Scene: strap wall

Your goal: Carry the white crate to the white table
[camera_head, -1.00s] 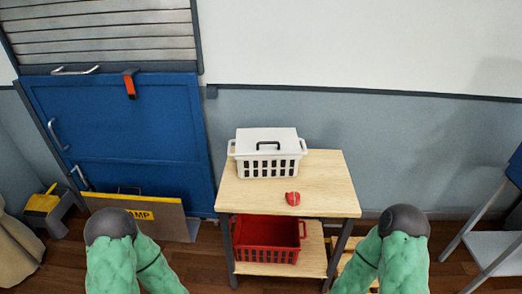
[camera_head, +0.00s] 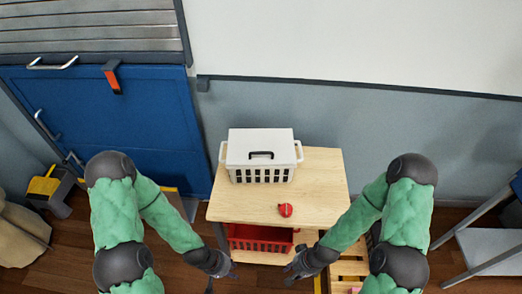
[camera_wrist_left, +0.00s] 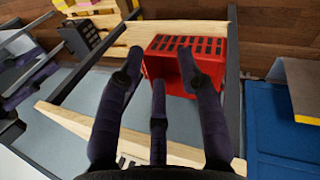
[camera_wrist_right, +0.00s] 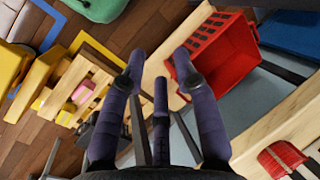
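The white crate (camera_head: 261,158) has slotted sides, side handles and a white top with a black handle. It stands upright at the back of a wooden-topped table (camera_head: 325,185). My left gripper (camera_head: 228,272) is open and empty at the table's front left, lower in the picture than the crate. My right gripper (camera_head: 294,271) is open and empty at the front right. Both are apart from the crate. The open fingers show in the left wrist view (camera_wrist_left: 160,65) and the right wrist view (camera_wrist_right: 160,65). A pale-topped table (camera_head: 492,250) is partly visible at the right edge.
A small red object (camera_head: 285,210) lies on the wooden top in front of the crate. A red crate (camera_head: 258,238) sits on the shelf below. A wooden pallet-like piece (camera_head: 348,268) is at the right. A blue door (camera_head: 110,120) stands at the back left.

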